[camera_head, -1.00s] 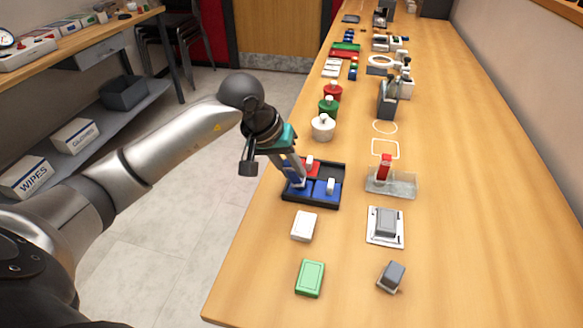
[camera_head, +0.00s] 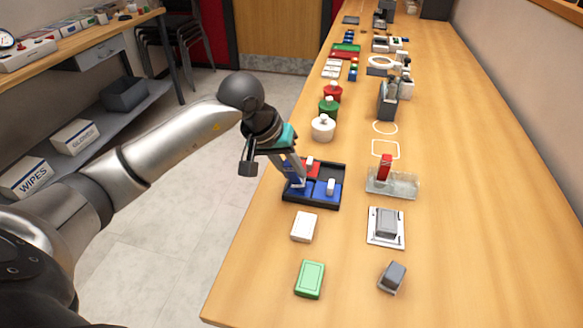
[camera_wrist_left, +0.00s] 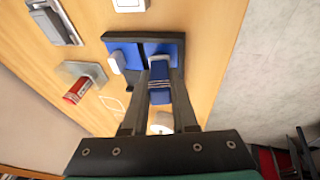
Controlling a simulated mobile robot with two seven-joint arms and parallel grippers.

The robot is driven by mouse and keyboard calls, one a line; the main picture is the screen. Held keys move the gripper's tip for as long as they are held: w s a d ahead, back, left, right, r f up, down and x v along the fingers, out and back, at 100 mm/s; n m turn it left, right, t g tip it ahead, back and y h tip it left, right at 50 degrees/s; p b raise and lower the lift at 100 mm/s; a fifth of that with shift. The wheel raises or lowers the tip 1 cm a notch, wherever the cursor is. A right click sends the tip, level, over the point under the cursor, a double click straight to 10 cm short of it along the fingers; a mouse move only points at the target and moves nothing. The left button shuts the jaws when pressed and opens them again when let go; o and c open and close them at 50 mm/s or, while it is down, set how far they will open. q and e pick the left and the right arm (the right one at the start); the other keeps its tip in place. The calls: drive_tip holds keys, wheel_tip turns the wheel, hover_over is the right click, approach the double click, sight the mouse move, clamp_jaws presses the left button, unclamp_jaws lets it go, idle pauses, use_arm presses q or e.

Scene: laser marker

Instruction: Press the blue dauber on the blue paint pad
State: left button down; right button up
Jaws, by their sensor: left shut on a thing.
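My left gripper (camera_head: 297,181) reaches in from the left over the paint tray (camera_head: 313,207). In the left wrist view its fingers (camera_wrist_left: 159,98) are shut on the blue dauber (camera_wrist_left: 158,70), which has a pale end. The dauber lies in front of the right-hand blue paint pad (camera_wrist_left: 170,47) in that view. The head view shows the gripper tips at the front-left blue pad (camera_head: 297,193); I cannot tell whether the dauber touches it. A white-handled piece (camera_head: 331,187) stands on the other blue compartment (camera_head: 322,194). My right gripper is not in view.
The tray also has a red compartment (camera_head: 301,170). A white block (camera_head: 304,227) and a green block (camera_head: 310,279) lie in front of it. A clear stand with a red piece (camera_head: 384,167) is to the right. White, green and red pots stand behind.

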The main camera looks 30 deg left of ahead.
use_arm(q)
drive_tip(key=shift+s+f, duration=0.1)
drive_tip(key=shift+s, duration=0.05)
drive_tip(key=shift+r+p, duration=1.95)
drive_tip(key=shift+r, duration=1.65)
